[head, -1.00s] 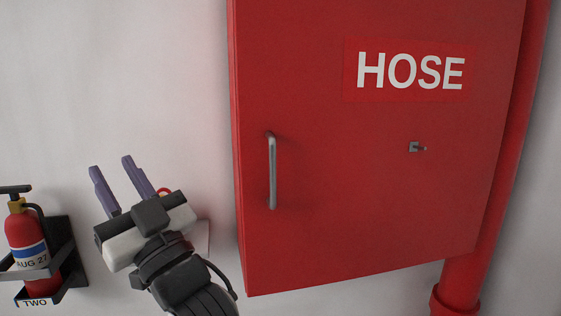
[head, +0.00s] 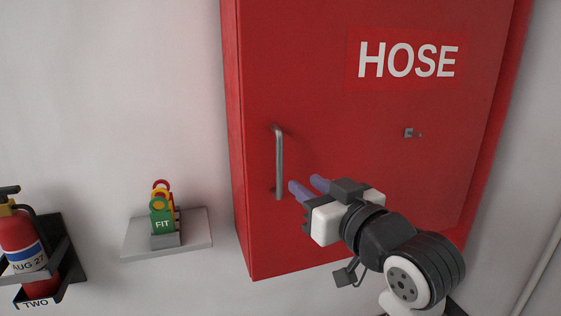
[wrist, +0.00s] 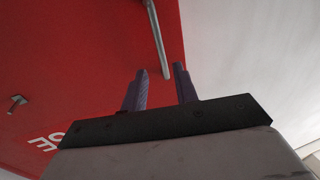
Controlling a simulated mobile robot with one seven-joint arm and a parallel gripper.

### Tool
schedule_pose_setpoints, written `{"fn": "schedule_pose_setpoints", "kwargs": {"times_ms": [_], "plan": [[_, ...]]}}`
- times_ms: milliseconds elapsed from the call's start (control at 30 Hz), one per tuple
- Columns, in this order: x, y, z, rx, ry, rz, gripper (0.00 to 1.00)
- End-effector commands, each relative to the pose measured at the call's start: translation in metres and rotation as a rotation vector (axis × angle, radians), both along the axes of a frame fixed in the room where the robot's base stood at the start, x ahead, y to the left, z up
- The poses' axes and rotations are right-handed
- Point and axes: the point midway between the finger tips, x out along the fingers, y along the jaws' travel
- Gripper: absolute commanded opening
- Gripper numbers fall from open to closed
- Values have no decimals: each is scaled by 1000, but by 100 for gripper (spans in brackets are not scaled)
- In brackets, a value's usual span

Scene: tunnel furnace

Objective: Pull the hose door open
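The red hose door (head: 350,190) is the front of a wall cabinet marked HOSE, and it looks shut. A grey vertical bar handle (head: 279,165) stands out near its left edge. My gripper (head: 305,188) is at the lower right of the handle in the head view, its purple fingers pointing left toward the handle's lower end. In the wrist view the open fingers (wrist: 160,85) stand apart with nothing held. The handle (wrist: 157,40) lies ahead, its end in line with the gap between the fingertips. Contact is not visible.
A small metal latch (head: 410,133) sticks out at the door's right; it also shows in the wrist view (wrist: 17,103). A wall shelf (head: 195,238) with coloured tags (head: 162,215) and a fire extinguisher (head: 22,240) are at the left.

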Motion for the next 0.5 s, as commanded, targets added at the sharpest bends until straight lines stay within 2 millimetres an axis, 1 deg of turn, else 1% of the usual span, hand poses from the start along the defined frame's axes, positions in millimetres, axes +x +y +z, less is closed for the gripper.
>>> {"fn": "schedule_pose_setpoints", "kwargs": {"times_ms": [33, 100, 300, 500], "plan": [[10, 7, 2, 2, 3, 5, 29], [23, 15, 2, 1, 4, 5, 29], [60, 35, 2, 1, 3, 4, 29], [84, 47, 1, 1, 2, 2, 29]]}}
